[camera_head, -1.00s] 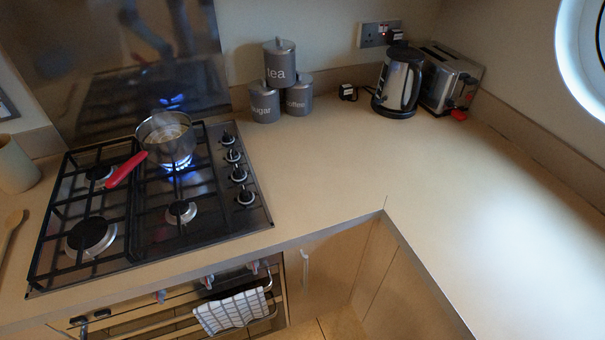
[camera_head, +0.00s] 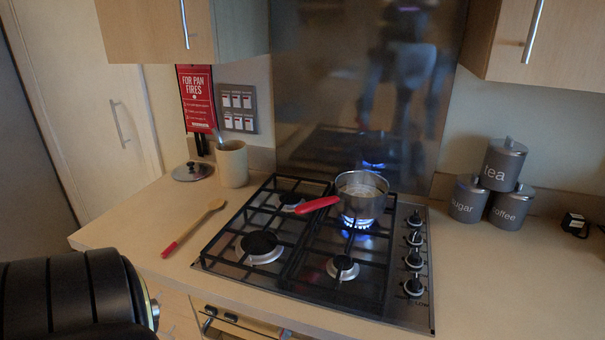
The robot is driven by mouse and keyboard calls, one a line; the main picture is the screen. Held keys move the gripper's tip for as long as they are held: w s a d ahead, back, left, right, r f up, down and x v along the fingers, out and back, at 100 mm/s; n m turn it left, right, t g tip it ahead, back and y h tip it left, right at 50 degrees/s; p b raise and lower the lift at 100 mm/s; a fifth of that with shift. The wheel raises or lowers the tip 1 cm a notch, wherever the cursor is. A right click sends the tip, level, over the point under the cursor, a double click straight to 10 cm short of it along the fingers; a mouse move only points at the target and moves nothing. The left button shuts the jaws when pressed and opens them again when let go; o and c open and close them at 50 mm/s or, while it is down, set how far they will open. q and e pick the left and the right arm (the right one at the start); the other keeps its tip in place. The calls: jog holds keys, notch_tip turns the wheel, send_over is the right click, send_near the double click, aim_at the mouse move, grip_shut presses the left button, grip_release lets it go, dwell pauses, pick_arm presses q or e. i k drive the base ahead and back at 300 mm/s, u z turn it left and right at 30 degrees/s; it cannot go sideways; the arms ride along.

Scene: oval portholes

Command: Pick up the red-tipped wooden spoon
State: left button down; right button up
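The wooden spoon (camera_head: 194,227) lies on the counter to the left of the gas hob. Its red-tipped handle end points toward the counter's front edge and its bowl points back toward the hob. Nothing covers it. A black part of my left arm fills the lower left corner, to the left of and nearer than the spoon. No gripper fingers show in view, and my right arm is not in view.
A lit burner heats a saucepan (camera_head: 361,195) whose red handle points left. A cream utensil pot (camera_head: 232,165) and a pan lid (camera_head: 192,172) stand behind the spoon. Grey canisters (camera_head: 467,201) stand at the right. The counter around the spoon is clear.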

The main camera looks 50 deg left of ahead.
aim_at(214, 205)
jog(key=u, duration=2.35)
